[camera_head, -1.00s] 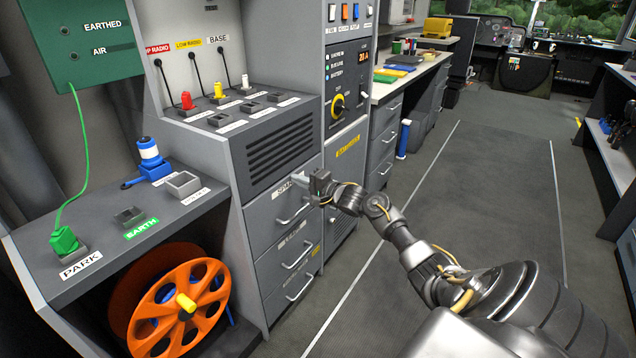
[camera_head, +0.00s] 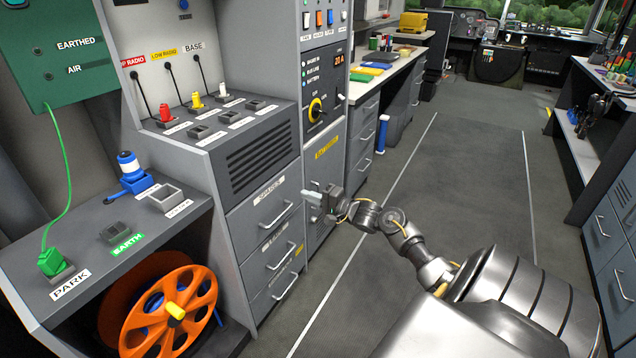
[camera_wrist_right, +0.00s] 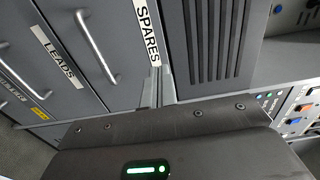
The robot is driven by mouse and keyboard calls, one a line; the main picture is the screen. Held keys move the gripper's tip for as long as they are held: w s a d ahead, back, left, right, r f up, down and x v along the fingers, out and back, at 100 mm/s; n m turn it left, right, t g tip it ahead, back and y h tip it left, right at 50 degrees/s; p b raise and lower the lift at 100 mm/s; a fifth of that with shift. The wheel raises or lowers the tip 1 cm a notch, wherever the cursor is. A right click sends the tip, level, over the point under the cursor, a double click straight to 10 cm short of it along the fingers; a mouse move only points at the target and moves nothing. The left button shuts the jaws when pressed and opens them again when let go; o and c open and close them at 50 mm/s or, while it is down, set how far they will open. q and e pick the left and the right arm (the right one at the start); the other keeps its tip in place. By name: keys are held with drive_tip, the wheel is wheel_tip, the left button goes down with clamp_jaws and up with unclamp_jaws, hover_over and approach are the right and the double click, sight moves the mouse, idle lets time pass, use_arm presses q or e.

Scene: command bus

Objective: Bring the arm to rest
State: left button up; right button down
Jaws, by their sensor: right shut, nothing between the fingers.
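My right arm reaches in from the lower right in the head view. My right gripper (camera_head: 312,197) is shut and empty, in front of the grey drawer unit, at the right of the SPARES drawer (camera_head: 240,212). A gap between the fingertips and the drawer fronts cannot be judged exactly. All drawers look shut. My left gripper is in no view.
A grey bench (camera_head: 85,275) on the left bears a green PARK plug (camera_head: 52,261) and a blue-white connector (camera_head: 128,170). An orange cable reel (camera_head: 190,325) stands below it. The floor aisle (camera_head: 460,165) is clear. A shelf unit (camera_head: 605,180) stands at the right.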

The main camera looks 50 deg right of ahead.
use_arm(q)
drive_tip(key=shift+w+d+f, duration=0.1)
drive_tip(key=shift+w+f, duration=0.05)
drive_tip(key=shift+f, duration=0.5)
use_arm(e)
drive_tip(key=shift+v, duration=1.45)
